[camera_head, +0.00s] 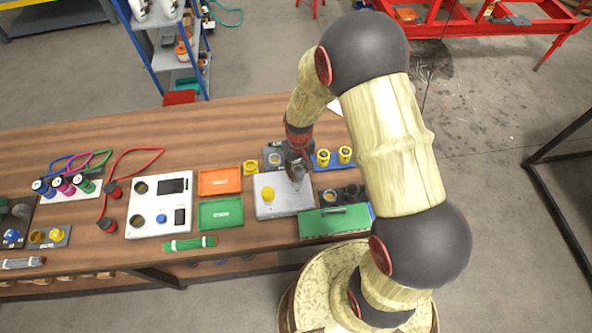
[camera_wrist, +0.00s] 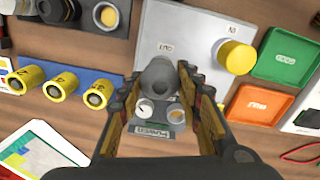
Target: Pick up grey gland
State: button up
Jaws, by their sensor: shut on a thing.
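The grey gland (camera_wrist: 158,78) is a dark grey round piece between the two fingers in the wrist view. My gripper (camera_wrist: 160,85) is shut on it, above the edge of a light grey box (camera_wrist: 205,18). In the head view my gripper (camera_head: 297,170) is over the right part of the same box (camera_head: 272,208), with the gland (camera_head: 297,176) just below the fingers. I cannot tell whether the gland's lower end touches the box.
A yellow gland (camera_head: 267,194) stands on the box. Several yellow cylinders on a blue strip (camera_wrist: 25,72) stand behind it. An orange tray (camera_head: 220,181) and a green tray (camera_head: 221,213) lie to the left. A green lidded case (camera_head: 335,221) sits at the front right.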

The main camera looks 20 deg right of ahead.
jog(key=s+d+r, duration=0.1)
jog(key=s+r, duration=0.7)
jog(key=s, duration=0.4)
jog(key=shift+d, duration=0.25)
